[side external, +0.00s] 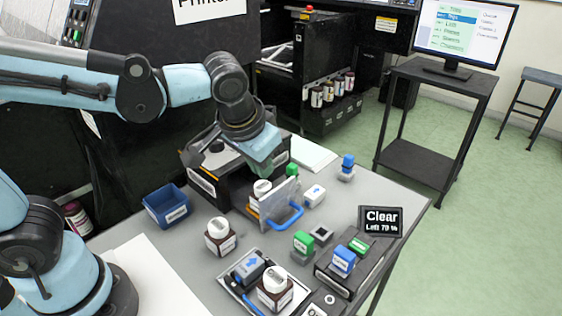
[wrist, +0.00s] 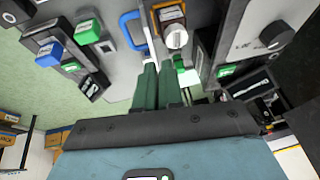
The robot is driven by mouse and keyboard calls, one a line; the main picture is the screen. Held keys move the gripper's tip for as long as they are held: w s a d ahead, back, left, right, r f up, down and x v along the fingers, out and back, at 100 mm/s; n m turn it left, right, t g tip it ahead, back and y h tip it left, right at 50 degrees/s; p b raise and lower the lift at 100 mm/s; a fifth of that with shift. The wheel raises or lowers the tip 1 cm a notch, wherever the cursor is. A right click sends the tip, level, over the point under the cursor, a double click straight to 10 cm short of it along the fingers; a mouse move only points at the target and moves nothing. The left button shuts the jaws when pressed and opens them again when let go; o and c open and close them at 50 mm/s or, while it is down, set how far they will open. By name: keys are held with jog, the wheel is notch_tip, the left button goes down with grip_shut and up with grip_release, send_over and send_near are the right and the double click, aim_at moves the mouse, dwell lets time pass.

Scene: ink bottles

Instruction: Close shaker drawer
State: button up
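The shaker (side external: 205,182) is a dark box with a knob on top; its body also shows at the right of the wrist view (wrist: 245,45). Its drawer stands pulled out, with a grey upright front plate (side external: 277,198) and a blue loop handle (side external: 291,220). The handle shows at the top of the wrist view (wrist: 130,28). A white-capped bottle (side external: 262,189) sits in the drawer behind the plate, also in the wrist view (wrist: 177,38). My gripper (wrist: 158,64) points toward the drawer, its green fingers close together with nothing seen between them. Its tips are hidden in the side view.
A blue bin (side external: 166,205) stands left of the shaker. A white-capped bottle (side external: 219,237) and a tray (side external: 234,287) are in front.

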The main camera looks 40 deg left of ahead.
aim_at(268, 188)
jog(key=shift+g+y, duration=0.3)
jog(key=shift+y, duration=0.6)
jog(key=d, duration=0.2)
jog(key=w+d, duration=0.1)
jog(key=d, duration=0.2)
jog(key=w+d+f, duration=0.1)
jog(key=d, duration=0.1)
jog(key=shift+w+d, duration=0.1)
jog(key=shift+d, duration=0.3)
grip_shut()
jog(key=d+f+n+y, duration=0.1)
jog(key=d+f+y, duration=0.1)
jog(key=d, duration=0.5)
jog(key=x, duration=1)
jog(key=shift+w+d+f, duration=0.1)
jog(key=shift+d, duration=0.05)
jog(key=shift+a+f, duration=0.2)
jog(key=shift+a, duration=1)
jog(key=shift+a+f, duration=0.15)
jog(key=shift+a, duration=0.55)
jog(key=a, duration=1.1)
